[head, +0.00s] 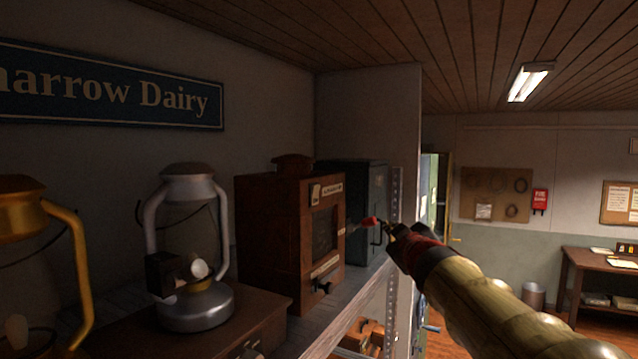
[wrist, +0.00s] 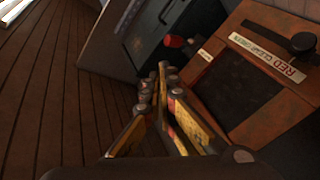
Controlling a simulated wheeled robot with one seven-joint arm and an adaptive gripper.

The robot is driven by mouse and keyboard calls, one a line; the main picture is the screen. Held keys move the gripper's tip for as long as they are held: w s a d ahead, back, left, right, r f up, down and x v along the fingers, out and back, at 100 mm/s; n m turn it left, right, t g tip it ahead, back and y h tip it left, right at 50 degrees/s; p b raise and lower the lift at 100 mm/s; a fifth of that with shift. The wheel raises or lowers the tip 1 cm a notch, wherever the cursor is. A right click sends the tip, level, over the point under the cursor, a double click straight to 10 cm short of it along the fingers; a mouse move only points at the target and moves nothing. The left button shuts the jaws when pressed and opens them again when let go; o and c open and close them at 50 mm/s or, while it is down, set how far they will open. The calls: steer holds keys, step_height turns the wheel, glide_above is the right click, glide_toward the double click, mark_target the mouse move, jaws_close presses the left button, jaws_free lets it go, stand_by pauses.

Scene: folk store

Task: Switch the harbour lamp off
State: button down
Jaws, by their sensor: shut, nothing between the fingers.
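A wooden box with a dark front window (head: 325,232) stands on the shelf. Its front label reads "RED CLEAR GREEN" in the wrist view (wrist: 268,57). It looks like the harbour lamp, but no name shows. A red-tipped lever (head: 370,221) sticks out from its right side; the red tip also shows in the wrist view (wrist: 173,41). A dark knob (head: 325,286) sits low on its front. My gripper (head: 392,232) is shut and empty, just right of the red tip. In the wrist view my fingertips (wrist: 160,85) are close below it; I cannot tell whether they touch.
A silver lantern (head: 192,305) stands left of the box, on a wooden case (head: 255,320). A brass lantern (head: 75,265) is at the far left. A dark metal cabinet (head: 368,180) stands close behind the box. The room to the right is open, with a desk (head: 595,262).

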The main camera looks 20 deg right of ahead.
mark_target(316, 195)
steer(key=w+a+r+n+t+y, duration=0.1)
steer(key=a+r+n+t+y, duration=0.2)
steer(key=a+r, duration=0.3)
steer(key=shift+a+r+n+y, duration=0.25)
steer(key=shift+a+n+y, duration=0.05)
steer(key=shift+y, duration=0.2)
steer(key=w+a+r+b, duration=0.1)
steer(key=w+a+b, duration=0.2)
steer(key=w+a, duration=0.2)
steer(key=shift+w+a, duration=0.15)
steer(key=shift+w, duration=0.85)
steer(key=shift+w, duration=0.1)
stand_by(0.5)
steer(key=shift+w+a+r, duration=0.1)
steer(key=shift+w+a, duration=0.15)
